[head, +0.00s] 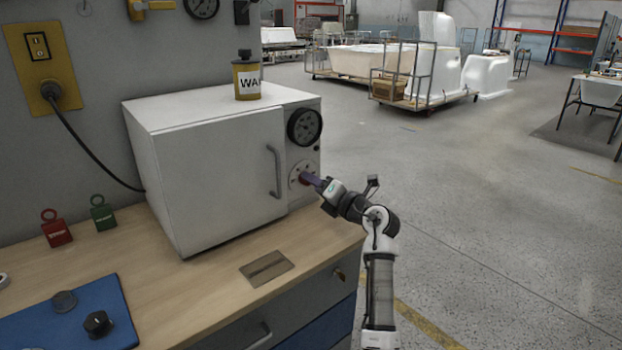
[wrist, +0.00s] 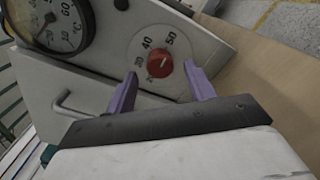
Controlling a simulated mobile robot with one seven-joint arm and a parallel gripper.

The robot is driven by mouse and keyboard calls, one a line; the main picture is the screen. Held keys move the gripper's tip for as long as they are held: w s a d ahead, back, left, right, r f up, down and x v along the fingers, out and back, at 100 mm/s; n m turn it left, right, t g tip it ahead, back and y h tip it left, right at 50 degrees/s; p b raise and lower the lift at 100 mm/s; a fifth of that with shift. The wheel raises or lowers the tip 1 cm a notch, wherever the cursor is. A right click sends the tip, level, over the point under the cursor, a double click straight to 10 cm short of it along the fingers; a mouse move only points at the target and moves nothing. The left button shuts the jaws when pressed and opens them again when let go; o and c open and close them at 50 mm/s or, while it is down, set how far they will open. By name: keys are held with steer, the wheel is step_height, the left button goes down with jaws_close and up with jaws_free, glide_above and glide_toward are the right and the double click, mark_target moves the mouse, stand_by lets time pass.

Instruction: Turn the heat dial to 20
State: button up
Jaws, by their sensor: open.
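The heat dial is a red knob (wrist: 159,64) on a pale round scale, on the front panel of a white oven (head: 212,165). In the wrist view the scale shows 30, 40 and 50 and part of another mark. In the head view the pale scale plate (head: 300,172) is partly behind my gripper (head: 308,179). My gripper also shows in the wrist view (wrist: 160,82), with purple fingers open on either side of the knob. They look apart from it; whether they touch it I cannot tell. The knob's pointer setting is not readable.
A round gauge (head: 305,126) sits above the dial. The oven door handle (head: 273,170) sticks out to the left of the dial. A yellow tin (head: 246,77) stands on the oven.

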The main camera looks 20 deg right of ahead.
steer(key=shift+x, duration=1.25)
steer(key=c, duration=1)
